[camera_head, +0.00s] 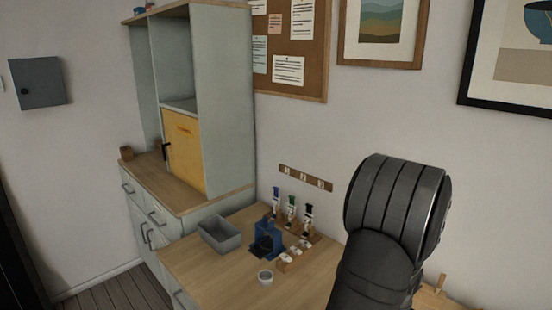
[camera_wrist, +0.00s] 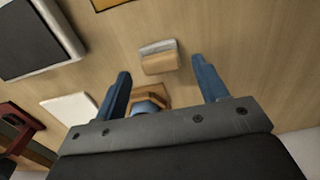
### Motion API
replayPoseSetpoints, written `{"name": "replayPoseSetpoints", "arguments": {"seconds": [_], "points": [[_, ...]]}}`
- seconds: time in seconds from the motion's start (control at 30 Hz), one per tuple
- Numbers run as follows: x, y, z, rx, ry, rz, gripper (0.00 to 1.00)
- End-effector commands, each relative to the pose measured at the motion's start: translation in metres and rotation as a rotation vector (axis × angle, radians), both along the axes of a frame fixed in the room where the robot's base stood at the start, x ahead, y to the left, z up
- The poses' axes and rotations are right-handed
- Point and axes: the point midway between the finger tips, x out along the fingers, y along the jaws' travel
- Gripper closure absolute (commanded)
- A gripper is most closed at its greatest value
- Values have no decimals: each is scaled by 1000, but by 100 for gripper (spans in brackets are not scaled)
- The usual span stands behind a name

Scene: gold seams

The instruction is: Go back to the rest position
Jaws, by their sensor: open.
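My gripper (camera_wrist: 160,65) shows in the wrist view with its two blue fingers spread wide apart. It is open, with nothing held between the fingers. A small wooden block with a pale grey face (camera_wrist: 158,57) lies on the wooden surface beyond and between the fingertips; I cannot tell the height gap. Nearer the palm, a brown wooden piece with a round blue part (camera_wrist: 150,104) is partly hidden by the gripper body. In the head view my black arm rises at the right and the gripper itself is out of sight.
A tall cabinet (camera_head: 225,100) stands left. The wrist view shows a white slab (camera_wrist: 70,107) and a dark panel (camera_wrist: 32,40).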

Motion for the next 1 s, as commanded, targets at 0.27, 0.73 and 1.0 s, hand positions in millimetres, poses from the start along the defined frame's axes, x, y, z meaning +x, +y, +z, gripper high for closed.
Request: {"name": "replayPoseSetpoints", "arguments": {"seconds": [0.27,0.73,1.0], "points": [[1,-1,-19,-2,-2,0,34],[1,-1,71,-3,-4,0,34],[-1,1,56,4,6,0,34]]}}
